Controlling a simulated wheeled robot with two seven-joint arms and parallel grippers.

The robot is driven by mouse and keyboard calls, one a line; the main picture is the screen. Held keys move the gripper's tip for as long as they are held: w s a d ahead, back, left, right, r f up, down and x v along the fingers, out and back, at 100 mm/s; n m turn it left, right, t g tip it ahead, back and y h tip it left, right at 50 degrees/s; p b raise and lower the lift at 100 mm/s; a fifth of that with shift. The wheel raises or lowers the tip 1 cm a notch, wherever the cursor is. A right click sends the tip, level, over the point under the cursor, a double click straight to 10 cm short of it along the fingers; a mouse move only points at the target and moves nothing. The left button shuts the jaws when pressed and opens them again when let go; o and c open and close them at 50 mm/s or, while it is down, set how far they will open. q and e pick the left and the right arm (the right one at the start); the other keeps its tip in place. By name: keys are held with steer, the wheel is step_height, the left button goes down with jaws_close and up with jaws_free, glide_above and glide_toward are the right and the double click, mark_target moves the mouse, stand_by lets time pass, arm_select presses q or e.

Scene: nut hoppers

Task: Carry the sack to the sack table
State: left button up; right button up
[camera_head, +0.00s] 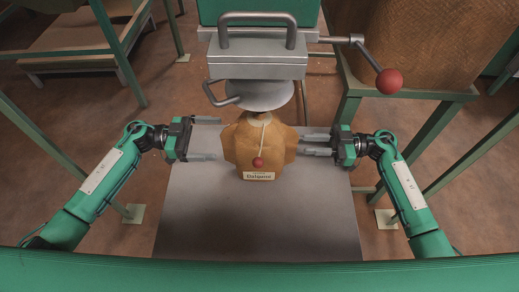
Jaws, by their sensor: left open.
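The sack (243,150) is a tan, bulging bag with a white label and a cord ending in a small red ball. It stands upright on a grey tabletop (200,225), below a grey round plate. My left gripper (217,138) is open, to the left of the sack, with its fingers pointing at it and a small gap between. My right gripper (302,144) is at the sack's right side, its fingertips close to or touching it. Its two fingers show slightly apart; whether they hold any of the sack is unclear. I cannot tell which table is the sack table.
Above the sack is a green and grey hopper (257,62) with a round plate (259,95) and a red-knobbed lever (389,81). A large brown bin (425,45) stands on a green frame at right. A low wooden platform (75,38) is at back left. The near tabletop is clear.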

mark_target(226, 138)
arm_select(q)
steer(key=shift+d, duration=2.45)
arm_select(e)
steer(key=shift+a, duration=2.45)
